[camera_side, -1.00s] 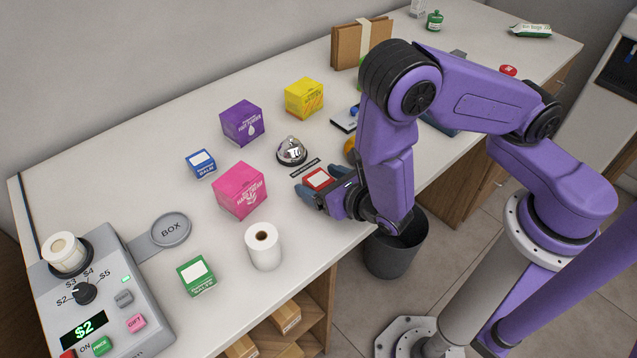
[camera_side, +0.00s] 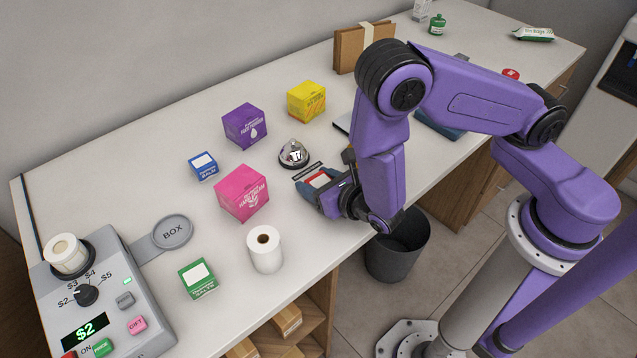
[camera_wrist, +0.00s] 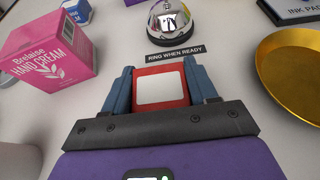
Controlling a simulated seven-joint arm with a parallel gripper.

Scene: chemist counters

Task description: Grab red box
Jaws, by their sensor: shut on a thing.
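The red box (camera_wrist: 161,91) has a white label on top and sits between the two blue fingers of my gripper (camera_wrist: 160,88) in the wrist view. The fingers are closed against its left and right sides. In the side view, my gripper (camera_side: 322,184) is low over the counter, and the red box (camera_side: 318,180) shows between the fingers, partly hidden by them. I cannot tell whether its underside touches the counter.
A silver bell (camera_side: 293,154) with its label strip stands just beyond the gripper. A pink box (camera_side: 242,193), a white paper roll (camera_side: 265,249) and a green box (camera_side: 198,279) are to the left. A gold dish (camera_wrist: 290,84) is at the right in the wrist view.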

